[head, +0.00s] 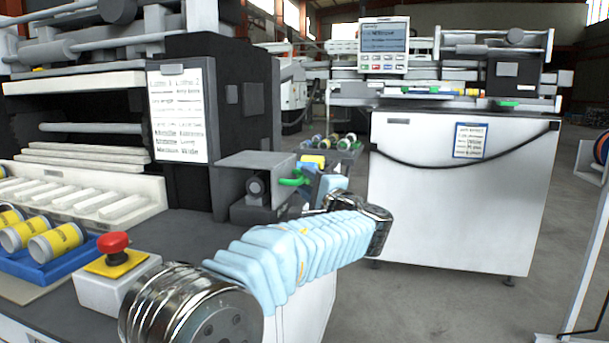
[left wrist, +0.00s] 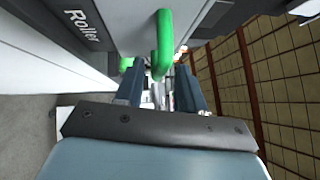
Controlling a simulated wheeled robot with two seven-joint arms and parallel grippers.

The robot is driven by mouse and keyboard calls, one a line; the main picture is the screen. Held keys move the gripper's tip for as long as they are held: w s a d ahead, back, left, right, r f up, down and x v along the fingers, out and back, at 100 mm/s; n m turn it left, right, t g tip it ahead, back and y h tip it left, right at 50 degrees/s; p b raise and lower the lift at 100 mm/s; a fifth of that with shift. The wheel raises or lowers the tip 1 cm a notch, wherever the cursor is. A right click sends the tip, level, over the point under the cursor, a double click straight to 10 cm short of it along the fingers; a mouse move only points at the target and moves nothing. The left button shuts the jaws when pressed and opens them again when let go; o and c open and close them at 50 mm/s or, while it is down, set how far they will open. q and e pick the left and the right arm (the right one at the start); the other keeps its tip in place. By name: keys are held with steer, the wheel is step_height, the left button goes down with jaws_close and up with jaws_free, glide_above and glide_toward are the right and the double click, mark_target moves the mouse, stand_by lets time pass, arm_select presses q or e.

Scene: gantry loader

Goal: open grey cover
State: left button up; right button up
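A grey box-like housing (head: 238,181) is fixed to the side of the dark machine on the left, with a round grey part inside its open front. A green handle (head: 292,181) sticks out at its right side. In the left wrist view the green handle (left wrist: 164,42) stands out from a pale grey panel (left wrist: 132,22), which looks like the grey cover. My left gripper (head: 312,178) is beside the handle, partly hidden by its own wrist. In the left wrist view its fingers (left wrist: 160,88) are apart, with the handle's lower end between them in the picture. Contact cannot be told. My right gripper is not in view.
A red stop button (head: 113,242) on a white box and a blue tray (head: 82,267) of yellow-labelled rolls are at the lower left. A white cabinet (head: 465,205) with a black cable stands at the right. Open floor lies in front of it.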

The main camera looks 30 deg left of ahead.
arm_select(q)
steer(key=shift+x, duration=1.25)
jaws_close()
